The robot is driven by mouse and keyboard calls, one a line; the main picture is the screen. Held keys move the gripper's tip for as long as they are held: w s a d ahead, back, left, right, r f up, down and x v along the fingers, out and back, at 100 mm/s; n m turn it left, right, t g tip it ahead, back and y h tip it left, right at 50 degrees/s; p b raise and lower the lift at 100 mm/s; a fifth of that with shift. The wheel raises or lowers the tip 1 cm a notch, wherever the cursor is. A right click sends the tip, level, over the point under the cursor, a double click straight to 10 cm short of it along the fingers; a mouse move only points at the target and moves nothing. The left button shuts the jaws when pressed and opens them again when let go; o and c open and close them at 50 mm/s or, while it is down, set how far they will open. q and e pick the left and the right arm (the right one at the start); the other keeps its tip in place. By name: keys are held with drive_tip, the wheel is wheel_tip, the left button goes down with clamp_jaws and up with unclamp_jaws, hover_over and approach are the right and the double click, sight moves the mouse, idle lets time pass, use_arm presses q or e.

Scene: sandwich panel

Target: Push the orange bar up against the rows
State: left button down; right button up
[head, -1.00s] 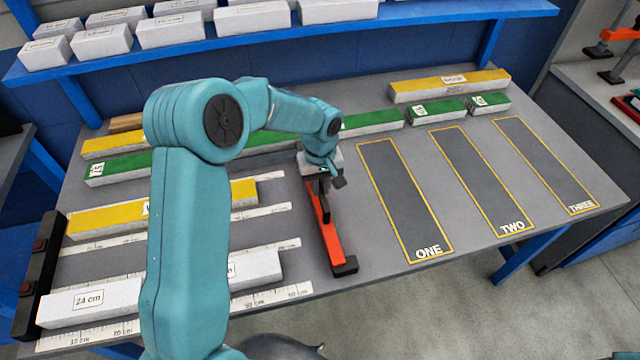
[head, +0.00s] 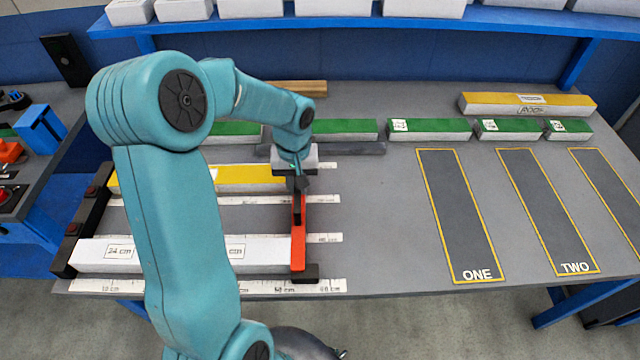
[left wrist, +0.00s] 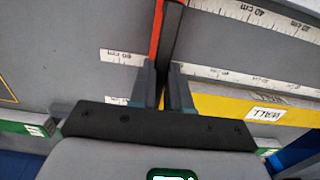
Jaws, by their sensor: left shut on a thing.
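The orange bar (head: 299,240), with black ends, stands across the ruler strips at the right end of the rows. My left gripper (head: 297,190) is shut on its far part; the left wrist view shows the fingers (left wrist: 160,92) around the bar (left wrist: 157,30). In the head view the white row (head: 262,252) reaches the bar's left side near its front end and seems to touch it. The yellow row (head: 250,174) ends close beside the gripper; the gripper hides whether it touches. My arm hides the middle of the rows. My right gripper is out of view.
A black end stop (head: 88,225) closes the rows at the left. Green blocks (head: 430,129) line the back, with a labelled yellow block (head: 530,104) behind. Outlined areas ONE (head: 460,215) and TWO (head: 545,210) are empty. A blue shelf (head: 350,20) holds white blocks.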

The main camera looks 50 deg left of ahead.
use_arm(q)
drive_tip(key=shift+s+a+r, duration=0.1)
drive_tip(key=shift+s+a, duration=0.15)
drive_tip(key=shift+a, duration=0.1)
drive_tip(key=c, duration=1.1)
unclamp_jaws()
drive_tip(key=shift+s, duration=0.3)
drive_tip(key=shift+w+r, duration=0.1)
drive_tip(key=shift+w, duration=0.15)
drive_tip(key=r, duration=1.6)
drive_tip(key=shift+s+r+p, duration=0.1)
drive_tip(key=shift+s+p, duration=0.1)
drive_tip(key=shift+p, duration=0.15)
drive_tip(key=shift+s, duration=0.1)
